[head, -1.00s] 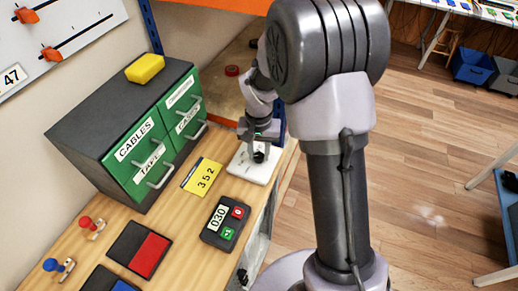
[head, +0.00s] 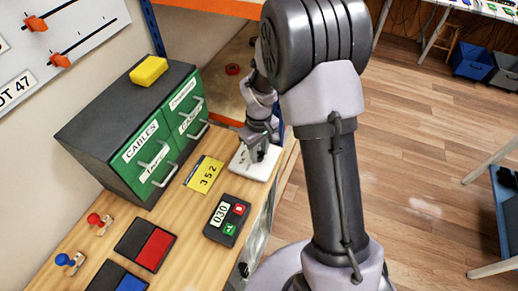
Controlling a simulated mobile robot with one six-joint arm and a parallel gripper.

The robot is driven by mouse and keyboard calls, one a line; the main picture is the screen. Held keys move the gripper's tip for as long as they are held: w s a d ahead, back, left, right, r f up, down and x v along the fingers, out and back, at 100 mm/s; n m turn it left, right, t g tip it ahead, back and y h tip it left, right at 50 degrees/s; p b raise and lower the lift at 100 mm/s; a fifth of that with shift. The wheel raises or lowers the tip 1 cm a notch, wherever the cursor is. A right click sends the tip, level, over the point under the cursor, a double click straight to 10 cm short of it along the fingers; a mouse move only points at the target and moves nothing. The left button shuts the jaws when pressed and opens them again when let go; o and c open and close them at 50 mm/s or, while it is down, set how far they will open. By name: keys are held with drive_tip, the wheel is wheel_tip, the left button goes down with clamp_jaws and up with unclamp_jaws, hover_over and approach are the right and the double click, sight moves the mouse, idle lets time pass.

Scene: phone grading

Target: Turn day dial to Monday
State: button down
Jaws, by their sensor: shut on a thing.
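The day dial is a white plate (head: 240,164) with a dark knob, at the far right end of the wooden workbench. My gripper (head: 254,153) points down over the plate and is shut on the dark knob. The fingers and wrist cover most of the knob. Markings on the plate are too small and too hidden to read, so I cannot tell which day the dial points to.
A green-fronted drawer cabinet (head: 148,150) with a yellow block (head: 148,71) on top stands to the left. A yellow card (head: 203,174) reading 352 and a dark counter box (head: 227,219) lie nearby. Red and blue pads (head: 154,250) and stamps (head: 98,222) are at lower left.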

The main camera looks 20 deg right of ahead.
sight(259, 155)
drive_tip(key=shift+n, duration=0.5)
drive_tip(key=c, duration=1.1)
unclamp_jaws()
drive_tip(key=shift+o, duration=0.2)
wheel_tip(259, 155, up, 18)
drive_tip(key=p, duration=0.4)
drive_tip(key=shift+f+p, duration=0.25)
drive_tip(key=shift+p, duration=0.15)
drive_tip(key=s+a+m+t+y+b, duration=0.1)
drive_tip(key=s+a+m+t+b, duration=0.2)
drive_tip(key=s, duration=0.7)
drive_tip(key=s+a+m+t+y+b, duration=0.1)
drive_tip(key=s+a+m+t+b, duration=0.1)
drive_tip(key=s+m+b, duration=0.4)
drive_tip(key=s+a+b, duration=0.1)
drive_tip(key=s+b, duration=0.3)
drive_tip(key=s, duration=0.1)
drive_tip(key=shift+s+a+f+m+t+b, duration=0.25)
drive_tip(key=shift+s+f+m+t+b, duration=0.05)
drive_tip(key=shift+m+t+b, duration=0.1)
